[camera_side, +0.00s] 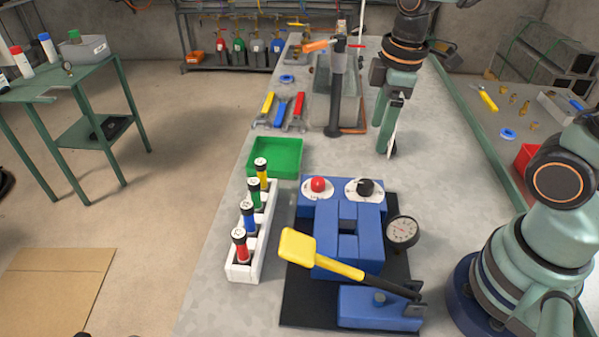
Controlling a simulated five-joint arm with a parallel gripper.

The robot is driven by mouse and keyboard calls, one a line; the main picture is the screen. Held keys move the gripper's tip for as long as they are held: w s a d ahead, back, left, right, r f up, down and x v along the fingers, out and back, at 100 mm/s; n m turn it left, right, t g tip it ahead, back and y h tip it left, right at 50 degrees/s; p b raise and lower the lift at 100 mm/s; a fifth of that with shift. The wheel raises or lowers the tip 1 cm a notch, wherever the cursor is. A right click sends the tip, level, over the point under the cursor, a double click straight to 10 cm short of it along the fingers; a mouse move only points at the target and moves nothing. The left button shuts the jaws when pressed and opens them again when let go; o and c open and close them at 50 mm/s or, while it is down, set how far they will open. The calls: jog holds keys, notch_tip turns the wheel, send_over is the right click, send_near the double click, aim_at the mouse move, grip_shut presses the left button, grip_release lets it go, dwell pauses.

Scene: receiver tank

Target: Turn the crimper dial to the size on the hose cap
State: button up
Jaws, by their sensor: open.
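The blue crimper (312,222) stands on a black base plate on the bench. On its top are two round white dials, one with a red knob (318,184) and one with a black knob (365,187). Their markings are too small to read. A white rack (236,270) left of the crimper holds several upright hoses with red, blue (249,217), green and yellow bands and pale caps. The cap marks are not legible. My gripper (388,150) is open and empty, pointing down above the bench, behind and slightly right of the black-knob dial, apart from it.
A yellow-handled lever (325,256) lies across the crimper's front. A pressure gauge (403,231) stands at its right. A green tray (276,157) sits behind the rack, with coloured pliers (281,110) and a grey tank (322,100) beyond. Bare bench lies between tray and gripper.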

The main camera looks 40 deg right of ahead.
aim_at(367, 184)
jog(key=shift+n+g, duration=0.4)
jog(key=shift+n, duration=0.5)
jog(key=f, duration=1.3)
jog(key=shift+w+f, duration=0.3)
grip_shut()
